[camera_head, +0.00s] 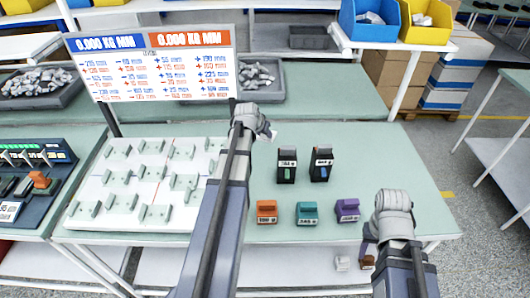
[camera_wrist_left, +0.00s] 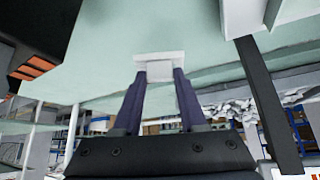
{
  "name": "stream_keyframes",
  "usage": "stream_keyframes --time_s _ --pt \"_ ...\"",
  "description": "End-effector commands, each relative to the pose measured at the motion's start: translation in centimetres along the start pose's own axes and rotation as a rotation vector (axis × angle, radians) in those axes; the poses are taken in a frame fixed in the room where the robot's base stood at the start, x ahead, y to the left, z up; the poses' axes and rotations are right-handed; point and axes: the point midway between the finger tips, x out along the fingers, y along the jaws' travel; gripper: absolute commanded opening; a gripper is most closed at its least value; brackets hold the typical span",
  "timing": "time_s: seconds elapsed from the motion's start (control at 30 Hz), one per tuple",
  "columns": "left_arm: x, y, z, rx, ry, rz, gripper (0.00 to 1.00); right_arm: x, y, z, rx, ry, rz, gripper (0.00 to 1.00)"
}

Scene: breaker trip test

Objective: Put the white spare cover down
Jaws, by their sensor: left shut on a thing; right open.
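My left gripper (camera_wrist_left: 160,80) is shut on the white spare cover (camera_wrist_left: 158,57), a small pale block between its fingertips in the left wrist view. In the head view a bit of the white cover (camera_head: 272,135) shows beside the left wrist, above the green table (camera_head: 400,160); the left fingers are mostly hidden. My right gripper (camera_head: 368,250) is open near the table's front right edge, its fingers partly hidden by the wrist. Two dark breakers (camera_head: 287,166) (camera_head: 321,165) stand upright on the table, right of the left arm.
Orange (camera_head: 266,212), teal (camera_head: 307,214) and purple (camera_head: 347,210) blocks sit along the front of the table. A white fixture board (camera_head: 120,200) lies left. A sign panel (camera_head: 150,65) and a grey bin (camera_head: 258,82) are behind. The table right of the breakers looks clear.

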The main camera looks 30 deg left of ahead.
Motion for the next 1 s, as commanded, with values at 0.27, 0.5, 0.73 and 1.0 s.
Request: stream_keyframes --time_s 0.27,0.5,0.73,1.0 --pt "3.8 0.0 2.7 0.000 0.000 0.000 0.00 4.6 -0.4 -0.3 0.000 0.000 0.000 0.50" --pt "3.9 0.0 2.7 0.000 0.000 0.000 0.00 4.7 -0.5 -0.3 0.000 0.000 0.000 0.50" --pt "5.8 0.0 4.1 0.000 0.000 0.000 0.00 7.1 -0.7 -0.4 0.000 0.000 0.000 0.50" --pt "6.8 0.0 4.8 0.000 0.000 0.000 0.00 8.3 -0.8 -0.5 0.000 0.000 0.000 0.50"
